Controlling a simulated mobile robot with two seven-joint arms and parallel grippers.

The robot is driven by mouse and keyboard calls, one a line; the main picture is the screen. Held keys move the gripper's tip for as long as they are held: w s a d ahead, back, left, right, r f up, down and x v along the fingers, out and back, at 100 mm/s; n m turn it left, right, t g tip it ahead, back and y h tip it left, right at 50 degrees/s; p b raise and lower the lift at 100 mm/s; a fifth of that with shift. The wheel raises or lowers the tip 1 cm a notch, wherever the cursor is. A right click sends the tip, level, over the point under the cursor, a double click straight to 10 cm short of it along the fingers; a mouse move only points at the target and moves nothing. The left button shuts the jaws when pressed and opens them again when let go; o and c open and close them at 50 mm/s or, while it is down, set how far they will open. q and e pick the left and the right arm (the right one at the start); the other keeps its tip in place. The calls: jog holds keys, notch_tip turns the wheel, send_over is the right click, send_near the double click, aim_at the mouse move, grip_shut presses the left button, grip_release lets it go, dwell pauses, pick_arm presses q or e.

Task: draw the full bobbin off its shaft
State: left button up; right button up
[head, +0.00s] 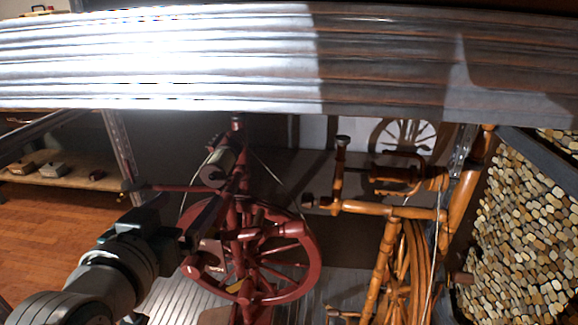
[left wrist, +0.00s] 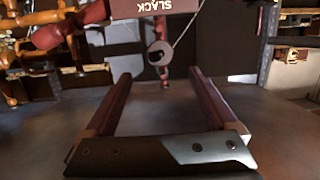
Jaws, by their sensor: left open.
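A dark red spinning wheel (head: 312,262) stands in the middle of the head view. A grey cylinder (head: 216,168), which looks like the bobbin, sits near its top left. In the left wrist view a round pale end with a dark centre (left wrist: 160,53) faces me, beyond and between the fingertips; it looks like the bobbin's end. I cannot make out the shaft clearly. My left gripper (head: 211,212) is below the cylinder in the head view. In the wrist view the gripper (left wrist: 159,76) is open, with nothing between its fingers. My right gripper is not in view.
An orange wooden spinning wheel (head: 392,210) stands close on the right. A dark red block marked SLACK (left wrist: 152,8) and thin cords lie above the round end. A corrugated metal sheet (head: 200,60) spans the top. A pebbled panel (head: 520,230) is at right, a low shelf (head: 60,180) at left.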

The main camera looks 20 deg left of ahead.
aim_at(212, 177)
pick_arm(q)
jog(key=b+x, duration=0.3)
jog(key=x, duration=0.1)
jog(key=b+x, duration=0.3)
jog(key=x, duration=0.1)
jog(key=shift+w+a+f, duration=0.1)
jog(key=shift+w+f, duration=0.15)
jog(key=shift+w+a+b, duration=0.2)
jog(key=shift+w+b, duration=0.25)
jog(key=shift+w, duration=0.25)
jog(key=shift+c, duration=0.2)
jog(key=c, duration=0.9)
